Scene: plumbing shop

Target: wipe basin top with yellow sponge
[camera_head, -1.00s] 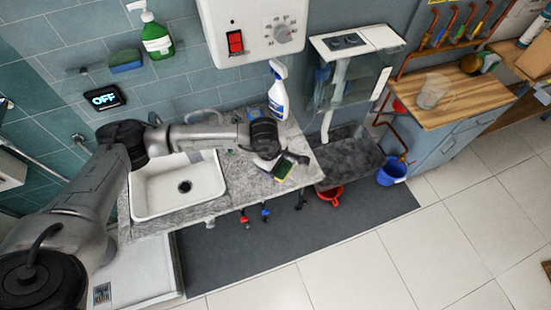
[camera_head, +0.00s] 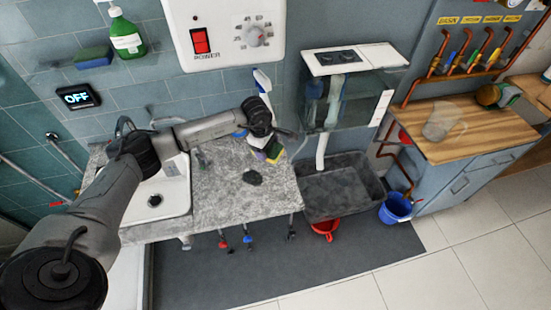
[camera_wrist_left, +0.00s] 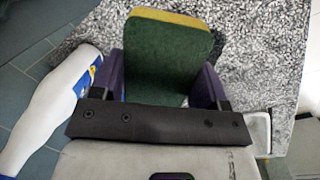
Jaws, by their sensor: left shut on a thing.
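My left gripper (camera_head: 270,144) is shut on the sponge, over the right part of the speckled grey basin top (camera_head: 225,205). The sponge (camera_head: 274,153) is green with a yellow layer. In the left wrist view the sponge (camera_wrist_left: 165,58) stands between purple fingers, its green face toward the camera and its yellow edge at the far end. I cannot tell whether it touches the top. A dark patch (camera_head: 252,178) lies on the basin top, left of and in front of the sponge. My right gripper is not in view.
The white sink (camera_head: 178,190) is at left. A grey tub (camera_head: 340,187) adjoins the right edge. The front of the top is clear.

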